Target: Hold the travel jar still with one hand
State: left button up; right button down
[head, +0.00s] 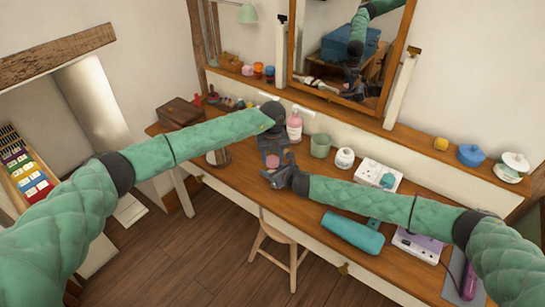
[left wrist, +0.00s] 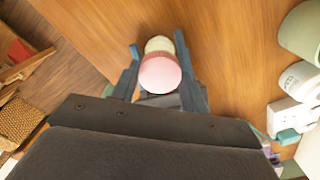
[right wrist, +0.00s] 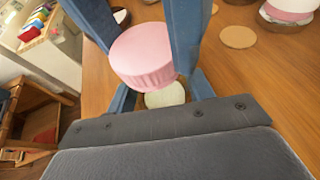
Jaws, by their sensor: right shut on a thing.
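The travel jar, with a pink lid (right wrist: 142,55) and a pale cream body (right wrist: 165,96), stands upright over the desk; the lid also shows in the head view (head: 272,161). My right gripper (head: 272,177) comes in low from the right and is shut on the jar's body. My left gripper (head: 270,146) points down from above. Its blue fingers stand on either side of the lid, close to it, and it is open. In the left wrist view the lid (left wrist: 160,74) sits between the fingers. The jar's base is partly hidden.
The wooden desk (head: 240,190) holds a pink bottle (head: 294,126), a green cup (head: 320,145) and a white jar (head: 344,158) behind the grippers. A white box (head: 378,172) and a teal case (head: 352,232) lie to the right. A stool (head: 280,240) stands in front.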

pick_arm(q)
jog(key=m, duration=1.5)
jog(key=o, duration=1.1)
jog(key=shift+s, duration=0.1)
jog(key=shift+d+r, duration=0.1)
jog(key=shift+r, duration=2.15)
